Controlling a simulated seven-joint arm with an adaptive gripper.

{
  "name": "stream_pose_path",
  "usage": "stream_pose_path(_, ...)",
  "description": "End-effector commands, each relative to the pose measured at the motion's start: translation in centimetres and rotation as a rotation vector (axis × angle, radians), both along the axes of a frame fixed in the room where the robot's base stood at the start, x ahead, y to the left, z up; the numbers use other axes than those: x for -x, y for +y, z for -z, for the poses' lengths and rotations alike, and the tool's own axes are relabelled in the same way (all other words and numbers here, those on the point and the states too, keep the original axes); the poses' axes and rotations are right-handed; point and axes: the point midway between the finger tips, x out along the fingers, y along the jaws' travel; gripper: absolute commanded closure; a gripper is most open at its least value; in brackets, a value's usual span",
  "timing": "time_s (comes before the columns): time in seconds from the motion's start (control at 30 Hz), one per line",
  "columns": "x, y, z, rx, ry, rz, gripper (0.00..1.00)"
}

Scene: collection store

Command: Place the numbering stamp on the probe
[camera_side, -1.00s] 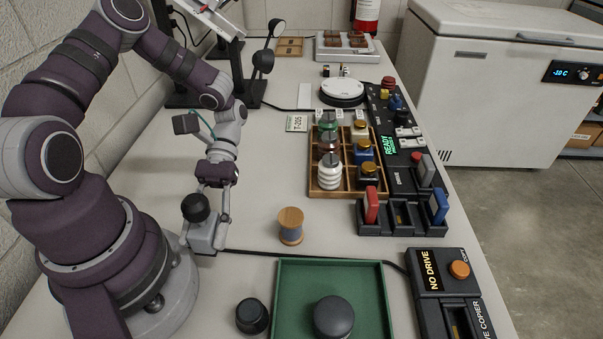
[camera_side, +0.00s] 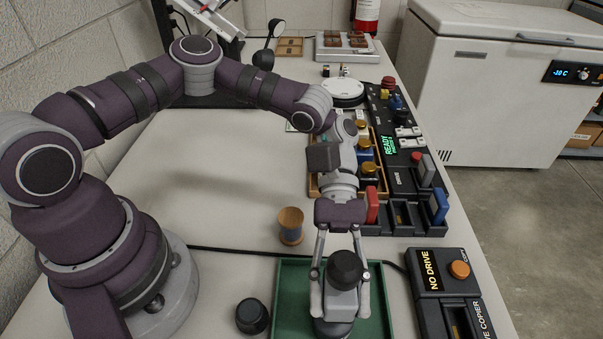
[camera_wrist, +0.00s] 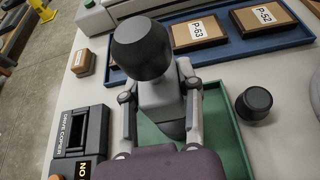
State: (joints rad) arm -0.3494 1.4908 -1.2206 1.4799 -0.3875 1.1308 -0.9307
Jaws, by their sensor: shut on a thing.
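My gripper (camera_side: 340,306) is shut on the numbering stamp (camera_side: 346,268), a pale grey block with a black round knob on top. The stamp is upright over the green tray (camera_side: 290,275). In the wrist view the stamp's knob (camera_wrist: 140,48) stands between my two fingers. A dark round object (camera_side: 333,329) in the tray lies under the stamp and is mostly hidden; a dark part (camera_wrist: 174,129) shows beside the stamp in the wrist view. I cannot tell if it is the probe, or whether the stamp touches it.
The drive copier box (camera_side: 447,278) is close on the right. A blue tray (camera_wrist: 235,47) with labelled boxes shows in the wrist view.

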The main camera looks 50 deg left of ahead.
Motion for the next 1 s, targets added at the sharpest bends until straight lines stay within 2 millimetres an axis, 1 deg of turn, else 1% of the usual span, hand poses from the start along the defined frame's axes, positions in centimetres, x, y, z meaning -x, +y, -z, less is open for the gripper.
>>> stream_pose_path(0.1, 0.0, -0.1, 2.3, -0.002, 0.005, 0.0, 1.0)
stream_pose_path(0.2, 0.0, -0.1, 3.5, -0.001, 0.002, 0.0, 1.0)
stream_pose_path(0.47, 0.0, 0.0, 3.6, 0.001, -0.001, 0.0, 1.0)
stream_pose_path(0.5, 0.0, 0.0, 3.7, 0.0, 0.0, 0.0, 0.65)
stream_pose_path(0.7, 0.0, 0.0, 3.6, 0.001, -0.001, 0.0, 0.4)
stream_pose_path(1.0, -0.1, 0.0, 3.5, 0.0, -0.001, 0.0, 0.4)
